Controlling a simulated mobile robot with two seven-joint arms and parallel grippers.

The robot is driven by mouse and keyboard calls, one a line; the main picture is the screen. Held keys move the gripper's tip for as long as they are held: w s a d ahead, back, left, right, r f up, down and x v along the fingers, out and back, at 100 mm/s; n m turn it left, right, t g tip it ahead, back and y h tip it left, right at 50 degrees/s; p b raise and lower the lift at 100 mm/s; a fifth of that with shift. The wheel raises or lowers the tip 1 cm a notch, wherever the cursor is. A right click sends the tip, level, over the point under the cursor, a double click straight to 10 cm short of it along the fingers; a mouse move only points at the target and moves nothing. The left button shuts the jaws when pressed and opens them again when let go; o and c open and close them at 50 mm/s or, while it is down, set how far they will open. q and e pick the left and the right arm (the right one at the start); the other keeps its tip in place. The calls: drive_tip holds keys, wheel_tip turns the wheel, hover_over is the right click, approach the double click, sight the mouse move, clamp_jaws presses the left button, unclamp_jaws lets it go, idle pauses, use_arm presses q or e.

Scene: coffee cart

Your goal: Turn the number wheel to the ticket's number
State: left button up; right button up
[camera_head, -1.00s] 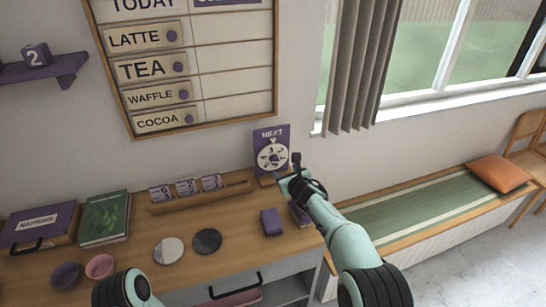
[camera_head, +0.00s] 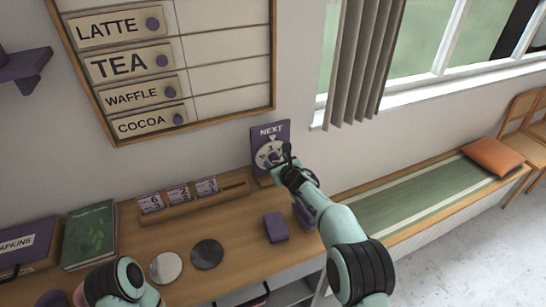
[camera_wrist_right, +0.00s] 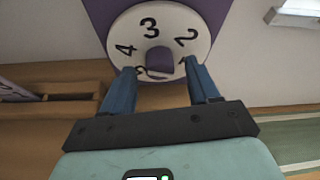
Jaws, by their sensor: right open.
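The number wheel (camera_head: 270,152) is a white disc on a purple board marked NEXT (camera_head: 270,130), standing at the back of the counter against the wall. In the right wrist view the white wheel (camera_wrist_right: 148,28) shows 4, 3 and 2, with a purple part at its middle. My right gripper (camera_wrist_right: 160,80) is open, its two blue fingers at the lower part of the wheel; I cannot tell whether they touch it. Tickets (camera_head: 178,193) in a wooden rack left of the wheel read 6, 2 and what looks like 7. My left arm shows at the bottom left, its gripper out of view.
A purple block (camera_head: 275,228), a dark disc (camera_head: 207,254) and a light disc (camera_head: 166,267) lie on the counter. A green book (camera_head: 90,235) and a napkins box (camera_head: 30,243) are at the left. A menu board (camera_head: 180,60) hangs above.

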drive_tip(key=shift+w+a+f, duration=0.15)
drive_tip(key=shift+w, duration=0.2)
use_arm(q)
drive_tip(key=shift+w+a, duration=0.2)
drive_tip(key=shift+w, duration=0.15)
use_arm(e)
drive_tip(key=c, duration=1)
drive_tip(key=shift+r+m+y+p, duration=0.2)
drive_tip(key=shift+m+y+p, duration=0.5)
drive_tip(key=shift+m+p, duration=0.5)
drive_tip(key=shift+w+d+m+g+y+p, duration=0.1)
drive_tip(key=shift+d+m+g+y+p, duration=0.15)
drive_tip(key=shift+m+g+y+p, duration=0.35)
use_arm(q)
drive_tip(key=w+r, duration=0.4)
drive_tip(key=r, duration=0.2)
drive_tip(key=shift+w+t+p, duration=0.15)
drive_tip(key=shift+t+p, duration=0.15)
drive_tip(key=shift+p, duration=0.15)
use_arm(e)
drive_tip(key=shift+f+m+y, duration=0.15)
drive_tip(key=shift+m+y, duration=0.15)
drive_tip(key=shift+m, duration=0.2)
